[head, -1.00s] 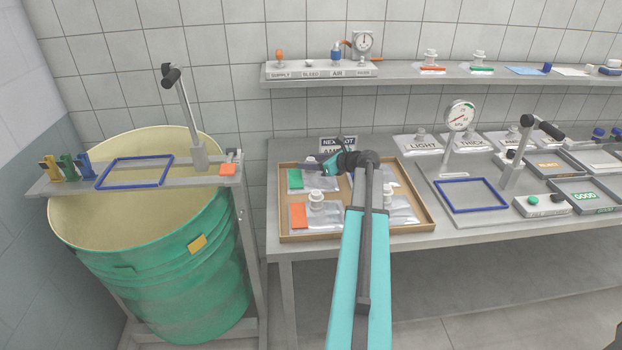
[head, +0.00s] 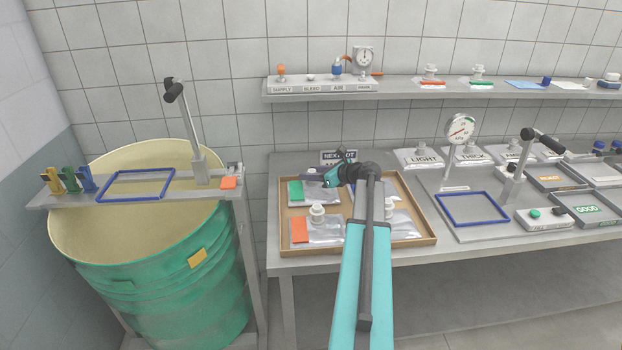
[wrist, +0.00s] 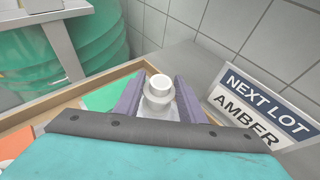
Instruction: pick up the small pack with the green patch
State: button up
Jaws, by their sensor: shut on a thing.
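The small pack with the green patch (head: 296,190) lies at the back left of the wooden tray (head: 430,240) in the head view. Its green patch also shows in the wrist view (wrist: 108,94), left of the fingers. My gripper (head: 313,177) is over this pack, and in the wrist view my gripper (wrist: 160,95) has its two purple fingers on either side of the pack's white spout (wrist: 158,88). The gripper is shut on the spout. The pack's lower part is mostly hidden behind my gripper in the wrist view.
A pack with an orange patch (head: 299,230) lies in front in the same tray, with other packs to the right, partly behind my arm. The NEXT LOT AMBER sign (wrist: 258,112) stands close to my gripper. A green drum (head: 170,280) stands left of the table.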

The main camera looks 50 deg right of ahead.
jog(key=shift+r+b, duration=0.6)
jog(key=shift+r, duration=4)
